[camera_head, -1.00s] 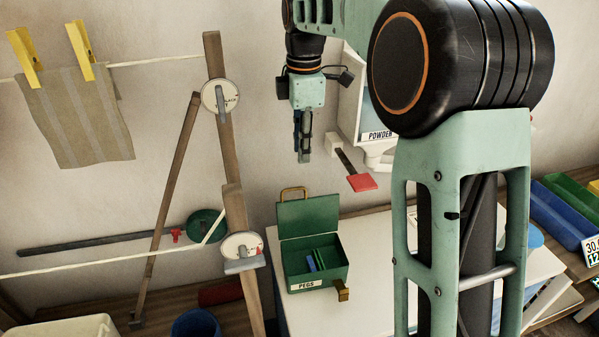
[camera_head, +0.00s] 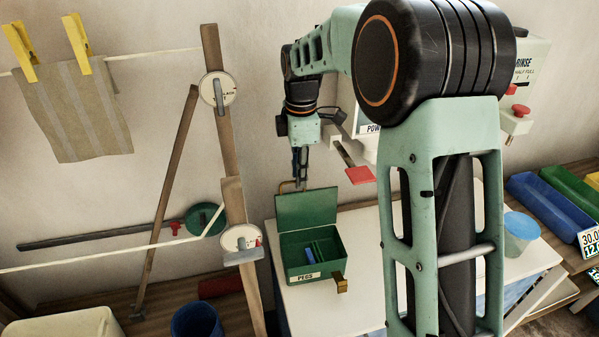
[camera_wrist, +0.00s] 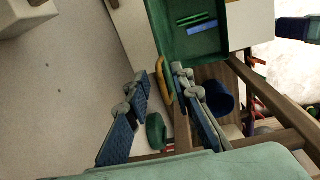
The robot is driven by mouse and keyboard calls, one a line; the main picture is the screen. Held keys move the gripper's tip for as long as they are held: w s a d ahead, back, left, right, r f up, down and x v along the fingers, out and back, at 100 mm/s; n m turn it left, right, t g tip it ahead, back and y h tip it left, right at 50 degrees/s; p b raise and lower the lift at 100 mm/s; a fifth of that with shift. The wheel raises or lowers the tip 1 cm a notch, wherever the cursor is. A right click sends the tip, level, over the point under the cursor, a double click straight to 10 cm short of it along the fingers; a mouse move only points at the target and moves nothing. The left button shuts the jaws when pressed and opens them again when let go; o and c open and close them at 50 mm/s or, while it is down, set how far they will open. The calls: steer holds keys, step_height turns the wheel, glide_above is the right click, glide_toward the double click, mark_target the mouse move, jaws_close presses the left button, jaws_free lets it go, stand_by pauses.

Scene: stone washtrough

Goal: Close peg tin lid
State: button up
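The green peg tin (camera_head: 318,270), labelled PEGS, stands on the white worktop with its lid (camera_head: 307,209) raised nearly upright at the back. A brass handle sits on the lid's top edge, and a brass catch (camera_head: 341,284) is on the tin's front right. A blue peg and green strips lie inside. My gripper (camera_head: 300,182) is just above and behind the lid's top edge. In the wrist view, its fingers (camera_wrist: 158,82) are apart, with the yellow handle (camera_wrist: 166,84) seen near and between the tips; contact cannot be told. The tin's interior (camera_wrist: 190,35) shows at the top.
A red paddle (camera_head: 360,175) on a wall dispenser is close to the right of my gripper. Wooden posts (camera_head: 233,200) with a line stand to the left. A blue bucket (camera_head: 196,320) is below left, and a blue-lidded tub (camera_head: 520,232) is at right.

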jaws_close()
steer(key=shift+o, duration=0.7)
jaws_free()
steer(key=shift+s, duration=0.1)
steer(key=shift+r+p, duration=2.8)
steer(key=shift+r, duration=3.45)
